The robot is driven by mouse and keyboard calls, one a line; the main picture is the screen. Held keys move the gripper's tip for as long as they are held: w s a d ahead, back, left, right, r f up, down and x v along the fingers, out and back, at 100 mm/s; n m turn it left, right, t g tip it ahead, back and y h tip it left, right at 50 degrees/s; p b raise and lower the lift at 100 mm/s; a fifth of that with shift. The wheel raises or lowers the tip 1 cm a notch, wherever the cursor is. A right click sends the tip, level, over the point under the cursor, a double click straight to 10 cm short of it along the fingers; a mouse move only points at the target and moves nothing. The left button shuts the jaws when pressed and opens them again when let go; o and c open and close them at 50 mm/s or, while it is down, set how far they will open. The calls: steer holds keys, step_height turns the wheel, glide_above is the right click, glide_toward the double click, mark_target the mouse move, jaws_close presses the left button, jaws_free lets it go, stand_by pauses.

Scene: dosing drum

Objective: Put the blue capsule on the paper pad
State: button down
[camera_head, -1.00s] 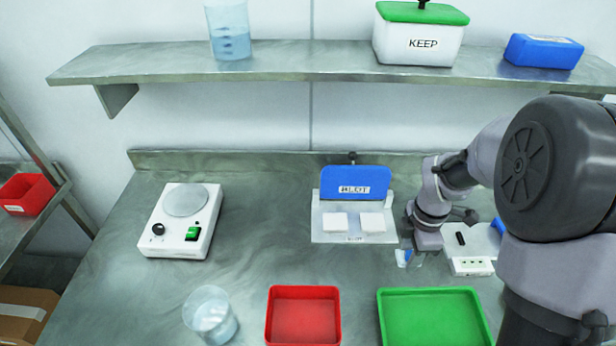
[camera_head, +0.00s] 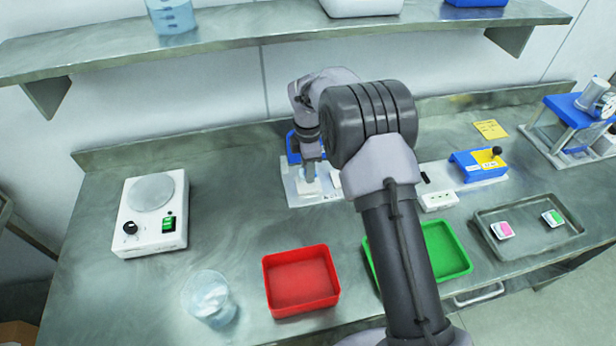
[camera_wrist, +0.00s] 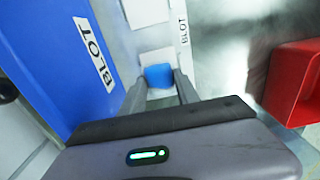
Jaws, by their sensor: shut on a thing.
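My gripper (camera_wrist: 160,82) is shut on the blue capsule (camera_wrist: 159,75), which shows between the fingertips in the wrist view. The capsule is at one white paper pad (camera_wrist: 157,57) of the BLOT station; I cannot tell whether it touches the pad. A second white pad (camera_wrist: 146,12) lies beside it and looks empty. In the head view my gripper (camera_head: 309,176) is over the left pad (camera_head: 309,188), and the capsule is hidden there. The station's blue lid (camera_wrist: 60,60) stands open behind the pads, mostly hidden by my arm in the head view.
A red tray (camera_head: 301,281) and a green tray (camera_head: 447,252) lie in front. A glass beaker (camera_head: 210,299) and a white hotplate (camera_head: 152,215) are to the left. A grey tray (camera_head: 530,240) with pink and green items is at right. A shelf (camera_head: 240,38) runs above.

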step_height(320, 180, down, 3)
steer(key=shift+f+b, duration=0.15)
steer(key=shift+b, duration=0.3)
steer(key=shift+r, duration=0.2)
steer(key=shift+s+f, duration=0.1)
steer(key=shift+f, duration=0.05)
steer(key=c, duration=0.9)
jaws_free()
